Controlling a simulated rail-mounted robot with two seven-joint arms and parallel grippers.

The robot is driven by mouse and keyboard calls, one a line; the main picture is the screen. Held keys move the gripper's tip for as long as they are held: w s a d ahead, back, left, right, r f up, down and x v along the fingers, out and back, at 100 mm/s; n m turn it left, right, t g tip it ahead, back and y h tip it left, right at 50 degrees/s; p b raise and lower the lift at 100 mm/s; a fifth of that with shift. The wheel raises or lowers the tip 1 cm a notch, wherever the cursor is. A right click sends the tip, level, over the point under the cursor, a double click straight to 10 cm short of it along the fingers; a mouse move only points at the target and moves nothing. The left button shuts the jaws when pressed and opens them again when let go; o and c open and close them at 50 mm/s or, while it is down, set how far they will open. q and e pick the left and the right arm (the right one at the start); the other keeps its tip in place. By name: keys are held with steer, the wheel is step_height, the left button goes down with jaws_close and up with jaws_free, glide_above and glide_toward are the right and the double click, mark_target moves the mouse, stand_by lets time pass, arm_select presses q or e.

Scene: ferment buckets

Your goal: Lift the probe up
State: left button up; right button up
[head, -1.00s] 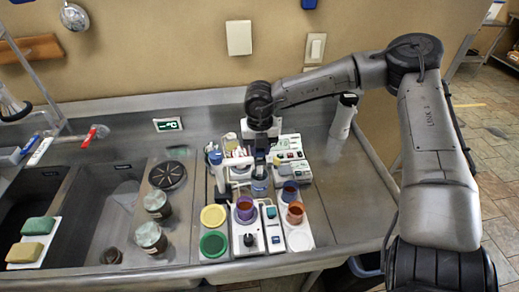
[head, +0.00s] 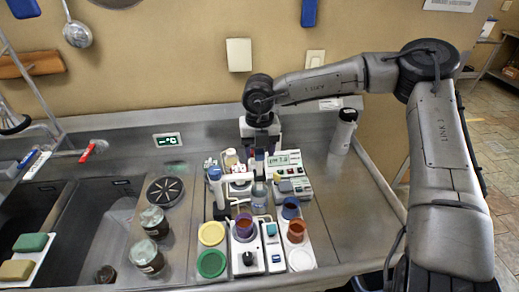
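My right gripper (head: 260,147) points straight down over the middle of the counter. It appears shut on a slim dark-blue and grey probe (head: 259,165), which hangs upright between the fingers. The fingers are small here and partly hide it. Below it stands a small clear jar (head: 259,200) with bluish contents; the probe's lower end looks to be above or at its mouth, I cannot tell which. A white meter with a lit display (head: 286,159) stands just right of the gripper. My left gripper is out of view.
A blue-capped upright device (head: 215,175) stands close on the left. In front are a purple cup (head: 244,228), an orange-brown cup (head: 296,230), a yellow lid (head: 211,233) and a green lid (head: 212,263). Dark jars (head: 148,256) stand by the sink.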

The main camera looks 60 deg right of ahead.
steer(key=shift+r, duration=0.5)
step_height(320, 180, up, 13)
steer(key=b, duration=0.3)
steer(key=shift+f, duration=0.15)
steer(key=shift+s, duration=0.1)
